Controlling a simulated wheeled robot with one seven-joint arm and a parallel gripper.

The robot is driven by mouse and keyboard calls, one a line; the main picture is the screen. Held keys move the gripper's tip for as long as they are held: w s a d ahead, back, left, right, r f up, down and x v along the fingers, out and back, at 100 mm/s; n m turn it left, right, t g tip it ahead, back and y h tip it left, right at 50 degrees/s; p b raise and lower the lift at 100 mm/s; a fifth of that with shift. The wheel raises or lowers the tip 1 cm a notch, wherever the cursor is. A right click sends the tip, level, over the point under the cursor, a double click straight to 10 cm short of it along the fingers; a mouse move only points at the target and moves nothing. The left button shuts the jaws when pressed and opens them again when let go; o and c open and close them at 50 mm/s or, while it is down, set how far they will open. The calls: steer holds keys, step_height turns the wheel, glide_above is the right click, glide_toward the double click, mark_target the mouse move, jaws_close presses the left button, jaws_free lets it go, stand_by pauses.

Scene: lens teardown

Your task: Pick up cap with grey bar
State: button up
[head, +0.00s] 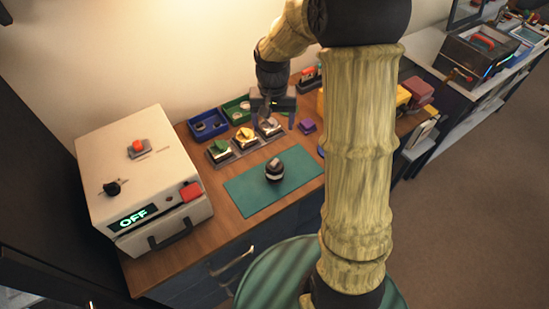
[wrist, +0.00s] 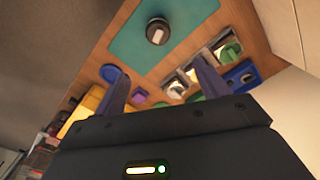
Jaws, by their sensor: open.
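The cap with grey bar (head: 275,169) is a dark round piece with a pale bar across its top. It rests on the teal mat (head: 243,200) on the wooden bench. In the wrist view the cap (wrist: 158,31) shows at the top centre, clear of my fingers, with the teal mat (wrist: 122,42) around it. My gripper (head: 272,112) is open and points down behind the mat, above the row of small trays. In the wrist view my gripper (wrist: 163,84) has its two fingers spread, with no object held between them.
A white machine (head: 142,185) with an OFF display stands left of the mat. Behind the mat are a blue bin (head: 207,125), a green bin (head: 237,110) and grey trays holding green, yellow and silver pieces. A purple block (head: 307,126) sits right of them. The mat around the cap is clear.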

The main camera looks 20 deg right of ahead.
steer(key=shift+w, duration=0.2)
steer(key=p, duration=0.2)
glide_above(273, 160)
step_height(273, 160, down, 12)
steer(key=shift+f, duration=0.1)
stand_by(0.3)
